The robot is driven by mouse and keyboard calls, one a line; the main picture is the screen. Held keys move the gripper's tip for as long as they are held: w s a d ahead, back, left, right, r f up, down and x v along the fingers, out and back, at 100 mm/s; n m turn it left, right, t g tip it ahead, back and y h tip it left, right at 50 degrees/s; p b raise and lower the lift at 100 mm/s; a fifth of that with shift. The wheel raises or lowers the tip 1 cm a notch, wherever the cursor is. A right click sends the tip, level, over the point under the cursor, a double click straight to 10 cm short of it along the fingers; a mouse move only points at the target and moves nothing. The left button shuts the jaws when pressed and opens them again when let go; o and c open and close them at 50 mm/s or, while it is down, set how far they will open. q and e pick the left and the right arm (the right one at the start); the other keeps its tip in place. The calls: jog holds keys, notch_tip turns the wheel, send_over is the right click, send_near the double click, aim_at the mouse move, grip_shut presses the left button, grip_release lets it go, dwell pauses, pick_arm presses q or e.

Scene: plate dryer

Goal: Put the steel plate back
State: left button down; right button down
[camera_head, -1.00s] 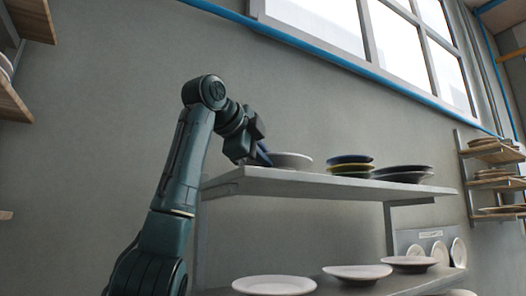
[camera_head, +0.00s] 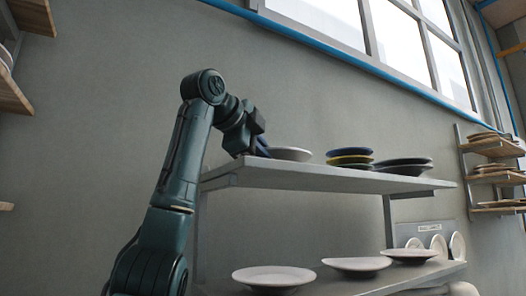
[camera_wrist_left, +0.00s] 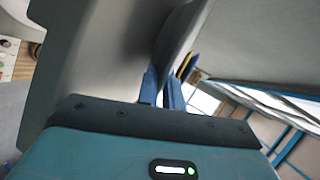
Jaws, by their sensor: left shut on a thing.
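A pale grey plate (camera_head: 290,153), which looks like the steel plate, is at the left end of the upper shelf (camera_head: 320,181) in the head view. My left gripper (camera_head: 262,149) is at its left edge, with the blue fingers shut on the rim. In the left wrist view, the left gripper (camera_wrist_left: 161,90) has the grey plate's (camera_wrist_left: 182,28) edge between its fingers. The plate is low over the shelf; I cannot tell whether it touches. My right gripper is not in view.
Stacked dark blue and yellow plates (camera_head: 350,158) and dark plates (camera_head: 404,167) stand to the right on the upper shelf. Pale plates lie on the lower shelf (camera_head: 345,287), with upright plates (camera_head: 438,245) at its right. Wall shelves (camera_head: 495,178) hold more plates.

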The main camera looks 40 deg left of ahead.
pick_arm(q)
jog(key=shift+f, duration=0.25)
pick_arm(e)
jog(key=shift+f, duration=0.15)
pick_arm(q)
jog(key=shift+w+f+b, duration=0.15)
jog(key=shift+f+b, duration=0.3)
jog(key=shift+f, duration=0.15)
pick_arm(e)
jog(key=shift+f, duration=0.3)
pick_arm(q)
jog(key=c, duration=1.5)
grip_release()
jog(key=shift+f, duration=0.25)
jog(key=shift+t, duration=0.3)
jog(key=v, duration=0.4)
jog(key=r+b+v, duration=0.1)
jog(key=v, duration=0.4)
jog(key=r+v, duration=0.1)
jog(key=v, duration=0.4)
jog(key=shift+w, duration=0.1)
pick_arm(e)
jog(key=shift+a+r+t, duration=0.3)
